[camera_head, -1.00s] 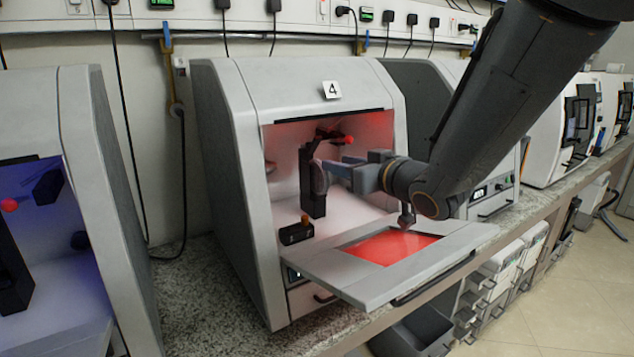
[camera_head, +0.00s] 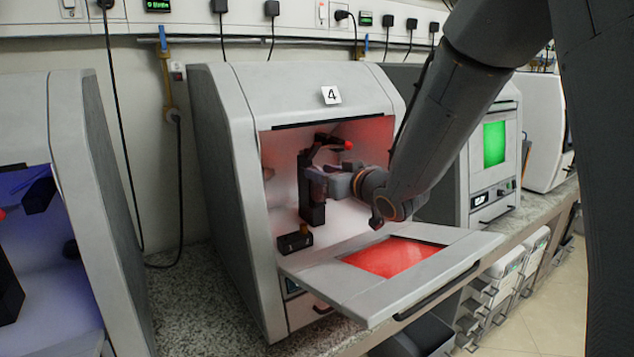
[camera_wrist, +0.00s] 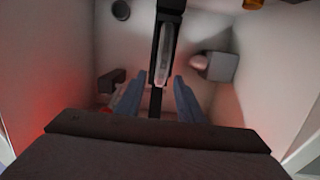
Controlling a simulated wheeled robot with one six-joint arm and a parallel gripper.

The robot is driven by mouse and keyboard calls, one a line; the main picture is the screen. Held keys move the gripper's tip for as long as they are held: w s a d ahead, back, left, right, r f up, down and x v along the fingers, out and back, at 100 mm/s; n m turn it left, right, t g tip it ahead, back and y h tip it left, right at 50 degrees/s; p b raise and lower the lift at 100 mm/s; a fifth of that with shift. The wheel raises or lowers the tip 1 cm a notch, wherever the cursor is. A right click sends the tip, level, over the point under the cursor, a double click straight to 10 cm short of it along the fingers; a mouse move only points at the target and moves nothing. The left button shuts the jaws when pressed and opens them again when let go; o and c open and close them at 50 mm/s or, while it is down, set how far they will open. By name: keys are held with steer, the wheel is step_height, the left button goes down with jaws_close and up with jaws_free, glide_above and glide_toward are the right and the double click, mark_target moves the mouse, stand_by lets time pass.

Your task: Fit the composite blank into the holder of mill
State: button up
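The mill marked 4 (camera_head: 300,85) stands with its door (camera_head: 420,290) lowered open and its chamber lit red. Inside is the black upright holder (camera_head: 312,213). In the wrist view the composite blank (camera_wrist: 163,52) shows edge-on as a thin pale disc in line with the dark holder (camera_wrist: 171,8); it appears to sit in it, though how deep I cannot tell. My gripper (camera_head: 322,180) is inside the chamber, at the holder. In the wrist view my gripper (camera_wrist: 158,82) is open, a blue-grey finger on each side of the blank's near edge, with gaps between.
A small black block with an orange knob (camera_head: 295,241) sits on the chamber floor, left of the holder. A red-tipped black arm (camera_head: 335,142) hangs above the holder. The chamber walls are close around my gripper. A blue-lit mill (camera_head: 75,130) stands at left.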

steer(key=shift+w, duration=0.2)
jaws_close()
steer(key=shift+r, duration=0.1)
